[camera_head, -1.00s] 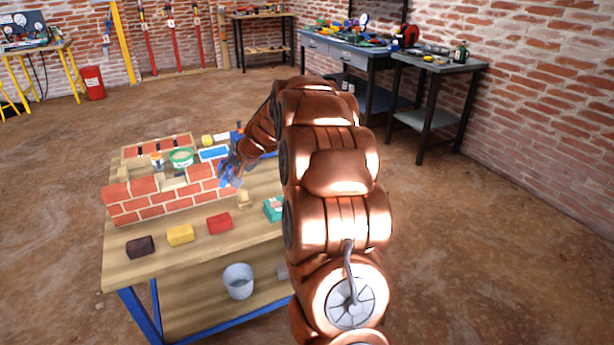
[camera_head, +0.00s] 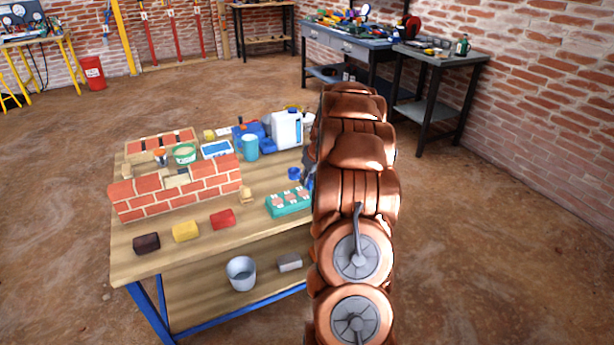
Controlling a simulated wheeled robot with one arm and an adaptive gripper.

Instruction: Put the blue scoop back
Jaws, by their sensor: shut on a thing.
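My gripper (camera_head: 308,180) shows only as a dark and bluish sliver at the left side of my arm, over the right end of the wooden table (camera_head: 262,222). It is shut on the blue scoop (camera_head: 294,173), a small blue shape at the gripper's left. Most of the gripper and the exact grip are hidden behind my copper arm. I cannot tell whether the scoop touches the table. A low brick wall (camera_head: 190,192) with a gap in its top stands on the left half of the table. A green tub (camera_head: 184,153) with pale contents stands behind it.
A teal box (camera_head: 289,202) lies just in front of the gripper. A white jug (camera_head: 287,129) and a blue cylinder (camera_head: 250,147) stand behind. Dark, yellow and red (camera_head: 222,219) blocks line the front. A grey bucket (camera_head: 241,273) is on the lower shelf.

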